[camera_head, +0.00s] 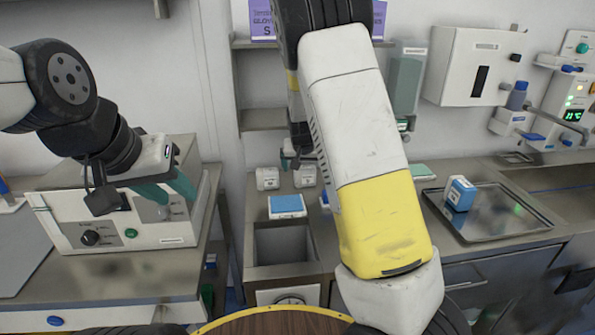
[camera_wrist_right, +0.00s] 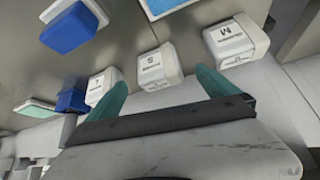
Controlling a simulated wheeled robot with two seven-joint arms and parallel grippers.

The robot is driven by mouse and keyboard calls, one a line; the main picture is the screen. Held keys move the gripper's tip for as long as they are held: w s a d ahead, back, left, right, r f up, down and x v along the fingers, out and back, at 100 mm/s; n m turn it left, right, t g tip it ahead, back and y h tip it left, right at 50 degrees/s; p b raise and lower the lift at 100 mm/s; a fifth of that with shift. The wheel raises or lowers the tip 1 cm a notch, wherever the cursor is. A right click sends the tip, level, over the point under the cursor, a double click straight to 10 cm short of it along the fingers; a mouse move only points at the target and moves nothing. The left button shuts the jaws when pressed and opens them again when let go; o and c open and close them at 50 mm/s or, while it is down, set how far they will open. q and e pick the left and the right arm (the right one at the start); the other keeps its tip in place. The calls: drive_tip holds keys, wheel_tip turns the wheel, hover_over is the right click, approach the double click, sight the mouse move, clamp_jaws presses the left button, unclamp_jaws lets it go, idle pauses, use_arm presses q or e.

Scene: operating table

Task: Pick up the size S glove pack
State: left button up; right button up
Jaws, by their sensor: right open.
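The size S glove pack (camera_wrist_right: 153,72) is a small white box marked with an S, in the middle of the right wrist view. It stands between a pack marked M (camera_wrist_right: 235,42) and another white pack (camera_wrist_right: 104,85) whose letter I cannot read. My right gripper (camera_wrist_right: 162,92) is open and empty, its teal fingers spread on either side of the S pack's picture position. I cannot tell whether they reach around it. In the head view two white packs (camera_head: 267,178) show, labels too small to read, and my right arm hides part of that area. My left gripper (camera_head: 168,191) is open and empty.
A grey control box (camera_head: 120,232) stands under my left gripper. A blue-topped item (camera_head: 287,206) lies in front of the packs. A metal tray (camera_head: 500,222) with a blue and white box (camera_head: 460,193) is at the right. A shelf (camera_head: 263,119) is above the packs.

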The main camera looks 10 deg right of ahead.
sight(305, 174)
drive_tip(key=shift+x, duration=3.05)
drive_tip(key=c, duration=1.5)
drive_tip(key=shift+o, duration=0.2)
drive_tip(key=shift+s+r, duration=0.1)
drive_tip(key=shift+r, duration=0.05)
